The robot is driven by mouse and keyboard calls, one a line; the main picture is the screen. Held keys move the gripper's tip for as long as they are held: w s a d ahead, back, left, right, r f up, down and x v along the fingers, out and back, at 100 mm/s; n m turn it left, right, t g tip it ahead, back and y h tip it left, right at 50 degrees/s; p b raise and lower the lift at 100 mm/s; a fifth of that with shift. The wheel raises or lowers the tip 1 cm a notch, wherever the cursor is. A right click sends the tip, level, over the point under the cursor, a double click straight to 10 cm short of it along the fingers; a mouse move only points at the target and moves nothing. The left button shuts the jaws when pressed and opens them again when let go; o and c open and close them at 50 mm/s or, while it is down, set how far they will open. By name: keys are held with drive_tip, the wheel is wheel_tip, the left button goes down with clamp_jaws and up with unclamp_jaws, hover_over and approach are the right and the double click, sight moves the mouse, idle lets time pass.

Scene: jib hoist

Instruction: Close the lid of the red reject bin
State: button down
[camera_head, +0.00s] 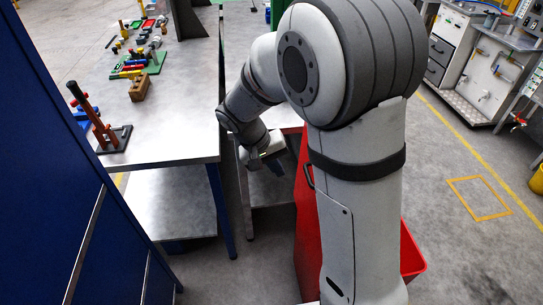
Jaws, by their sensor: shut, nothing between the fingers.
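The red reject bin (411,255) stands on the floor, mostly hidden behind my arm; its right rim and side show. A tall red panel (305,215) with a dark handle (308,176) rises steeply left of my arm; it looks like the bin's lid, raised, but its hinge is hidden. My gripper (266,164) is left of the panel's upper part, near the handle and apparently apart from it. It is small in the picture, shut and empty.
A grey workbench (185,120) with a lower shelf (175,205) stands at left, holding a wooden block (140,88), a red clamp-like tool (95,120) and several small parts. A blue cabinet (50,170) fills the left edge. Floor at right is open.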

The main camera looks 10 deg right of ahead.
drive_tip(key=d+f+p, duration=0.1)
drive_tip(key=d+f, duration=0.1)
drive_tip(key=d, duration=0.3)
drive_tip(key=shift+d+f, duration=0.25)
drive_tip(key=shift+f, duration=0.05)
